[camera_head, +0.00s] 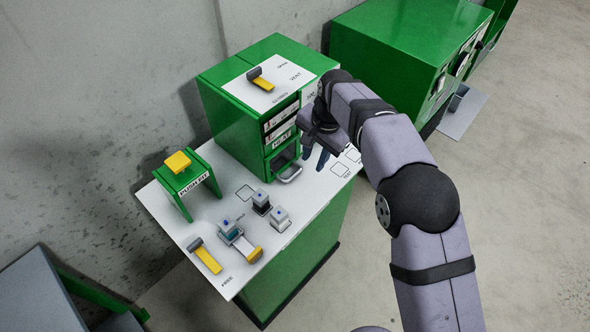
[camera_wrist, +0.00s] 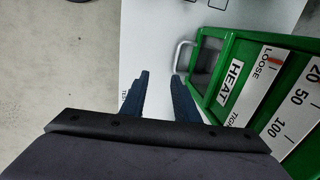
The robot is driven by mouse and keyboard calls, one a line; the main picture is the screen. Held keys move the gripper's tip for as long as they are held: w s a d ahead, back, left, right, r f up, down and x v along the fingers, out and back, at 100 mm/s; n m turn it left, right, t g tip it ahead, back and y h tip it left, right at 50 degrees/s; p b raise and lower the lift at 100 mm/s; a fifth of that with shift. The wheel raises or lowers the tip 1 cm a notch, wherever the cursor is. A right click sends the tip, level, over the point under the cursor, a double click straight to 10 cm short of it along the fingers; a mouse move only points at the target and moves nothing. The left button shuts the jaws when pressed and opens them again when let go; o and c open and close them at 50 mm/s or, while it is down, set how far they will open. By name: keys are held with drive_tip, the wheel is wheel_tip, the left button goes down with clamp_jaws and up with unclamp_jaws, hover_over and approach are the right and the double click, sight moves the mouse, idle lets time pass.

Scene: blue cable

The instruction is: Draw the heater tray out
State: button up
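The heater is a green box (camera_head: 228,118) marked HEAT on the worktable. The heater tray (camera_head: 290,174) sits low in its front, with a silver loop handle standing out. In the wrist view the handle (camera_wrist: 179,55) shows just beyond the right fingertip, beside the dark tray opening (camera_wrist: 207,60). My gripper (camera_head: 318,158) is in front of the heater, to the right of the handle. In the wrist view my gripper (camera_wrist: 161,76) has its two dark blue fingers apart with nothing between them. The handle is not between the fingers; contact with the right finger cannot be told.
The white tabletop (camera_head: 160,205) holds a green PUSH FIT stand (camera_head: 187,180), small grey connector blocks (camera_head: 261,202) and a yellow lever (camera_head: 207,259). A yellow vent lever (camera_head: 262,80) tops the heater. Larger green cabinets (camera_head: 385,60) stand behind my arm.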

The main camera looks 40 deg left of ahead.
sight(293, 176)
drive_tip(key=shift+s+a+f+p, duration=0.45)
drive_tip(key=shift+a+f, duration=0.35)
drive_tip(key=shift+f, duration=0.5)
drive_tip(key=shift+s+a+f+p, duration=0.4)
drive_tip(key=shift+a+f, duration=0.4)
drive_tip(key=shift+f, duration=0.55)
drive_tip(key=shift+s+a+f+p, duration=0.45)
drive_tip(key=shift+a+f, duration=0.35)
drive_tip(key=shift+f, duration=0.5)
drive_tip(key=shift+c, duration=0.7)
clamp_jaws()
